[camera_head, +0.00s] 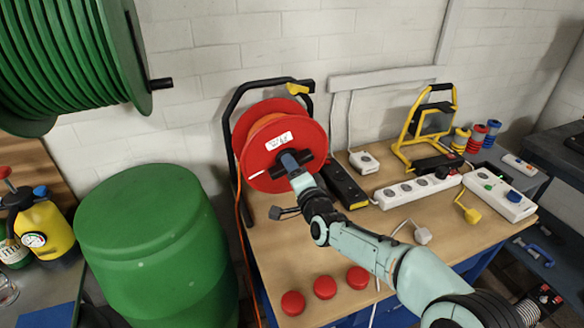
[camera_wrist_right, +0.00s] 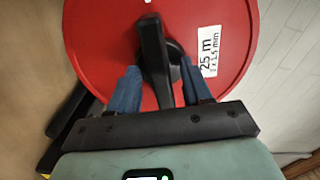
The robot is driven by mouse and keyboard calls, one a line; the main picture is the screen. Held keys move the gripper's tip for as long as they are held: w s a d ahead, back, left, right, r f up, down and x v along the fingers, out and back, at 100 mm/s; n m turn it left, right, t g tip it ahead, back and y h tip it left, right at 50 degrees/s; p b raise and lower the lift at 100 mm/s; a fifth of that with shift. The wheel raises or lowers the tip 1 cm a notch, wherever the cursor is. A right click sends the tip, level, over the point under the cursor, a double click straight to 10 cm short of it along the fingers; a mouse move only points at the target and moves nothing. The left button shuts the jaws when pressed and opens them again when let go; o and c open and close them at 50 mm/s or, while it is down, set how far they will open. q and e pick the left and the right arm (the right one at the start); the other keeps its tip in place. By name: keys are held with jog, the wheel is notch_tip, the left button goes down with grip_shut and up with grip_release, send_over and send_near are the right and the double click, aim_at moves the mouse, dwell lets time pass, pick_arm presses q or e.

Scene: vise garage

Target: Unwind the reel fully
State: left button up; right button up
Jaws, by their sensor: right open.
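The red cable reel (camera_head: 262,150) stands upright in its black frame (camera_head: 232,108) at the back left of the workbench. My right gripper (camera_head: 293,160) is at the front face of the reel, near its hub. In the right wrist view the red disc (camera_wrist_right: 100,40) fills the upper part, with a white label reading 25 m. A black crank handle (camera_wrist_right: 154,55) stands between the two blue fingers of my open right gripper (camera_wrist_right: 160,88). I cannot tell whether the fingers touch it. An orange cable (camera_head: 240,225) hangs down beside the bench. My left gripper is not in view.
White power strips (camera_head: 418,190), a yellow work light (camera_head: 425,125) and small spools (camera_head: 476,137) stand to the right on the bench. Several red round knobs (camera_head: 325,287) lie at the front. A green barrel (camera_head: 150,245) stands left of the bench.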

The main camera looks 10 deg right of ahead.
jog(key=shift+w, duration=0.2)
grip_shut()
jog(key=shift+n, duration=0.3)
